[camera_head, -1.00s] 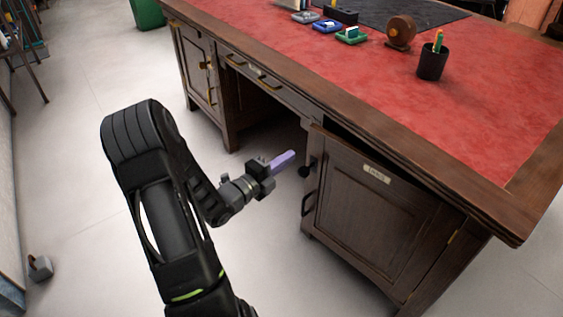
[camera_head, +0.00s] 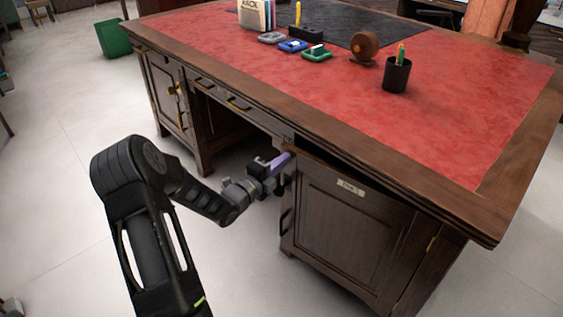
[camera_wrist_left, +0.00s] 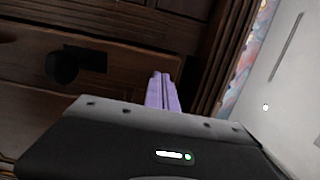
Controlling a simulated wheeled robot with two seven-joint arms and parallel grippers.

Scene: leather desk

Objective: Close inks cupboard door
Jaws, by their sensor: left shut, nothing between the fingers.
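The inks cupboard door (camera_head: 345,228) is the dark wooden panel with a pale label (camera_head: 350,187) on the near right pedestal of the desk. It stands slightly ajar, its dark handle (camera_head: 286,222) at its left edge and a brass hinge at its right. My left gripper (camera_head: 283,160) is at the door's upper left edge, its purple fingers shut and empty. In the left wrist view the purple fingers (camera_wrist_left: 162,92) point at dark wood, with a round black knob (camera_wrist_left: 65,66) to their left. I cannot tell whether the fingertips touch the door. My right gripper is not in view.
The desk (camera_head: 430,120) has a red top holding a pen cup (camera_head: 396,75), a tape roll (camera_head: 365,46) and small trays. Another cupboard (camera_head: 170,95) with a key stands at the left pedestal.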

